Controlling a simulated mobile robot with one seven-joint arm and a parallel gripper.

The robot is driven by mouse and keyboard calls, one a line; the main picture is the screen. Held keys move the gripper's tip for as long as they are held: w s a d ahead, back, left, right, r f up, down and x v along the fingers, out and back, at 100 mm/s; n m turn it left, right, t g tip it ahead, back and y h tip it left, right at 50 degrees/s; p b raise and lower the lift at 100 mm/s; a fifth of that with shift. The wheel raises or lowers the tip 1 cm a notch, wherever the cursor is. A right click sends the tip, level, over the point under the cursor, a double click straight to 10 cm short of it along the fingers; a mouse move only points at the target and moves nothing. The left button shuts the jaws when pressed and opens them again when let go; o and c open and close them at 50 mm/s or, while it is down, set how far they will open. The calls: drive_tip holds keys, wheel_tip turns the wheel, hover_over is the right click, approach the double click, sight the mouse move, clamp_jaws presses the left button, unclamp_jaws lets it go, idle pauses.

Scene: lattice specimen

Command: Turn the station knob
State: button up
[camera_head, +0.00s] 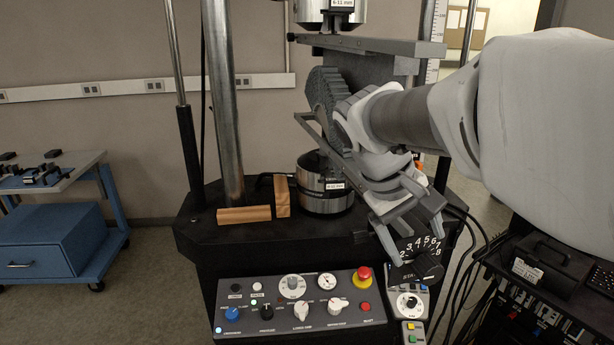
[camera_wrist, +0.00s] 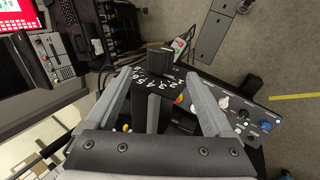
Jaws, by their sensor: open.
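The station knob (camera_head: 428,268) is a dark block-shaped handle on a black dial plate (camera_head: 421,243) with white numbers, right of the control panel. In the wrist view the knob (camera_wrist: 159,60) stands upright just beyond the fingertips, with its numbered plate (camera_wrist: 158,86) between and below the fingers. My gripper (camera_head: 418,238) reaches down over the plate from above. I cannot tell if a finger touches the plate. Part of the plate is hidden by a finger.
A control panel (camera_head: 255,310) with several knobs and a red emergency button (camera_head: 362,276) lies left of the dial. A small grey control box (camera_head: 407,303) sits just below. Cables hang at the right.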

drive_tip(key=p+v, duration=0.1)
drive_tip(key=v, duration=0.9)
drive_tip(key=shift+a+r, duration=0.25)
drive_tip(key=shift+r, duration=0.05)
drive_tip(key=shift+s, duration=0.1)
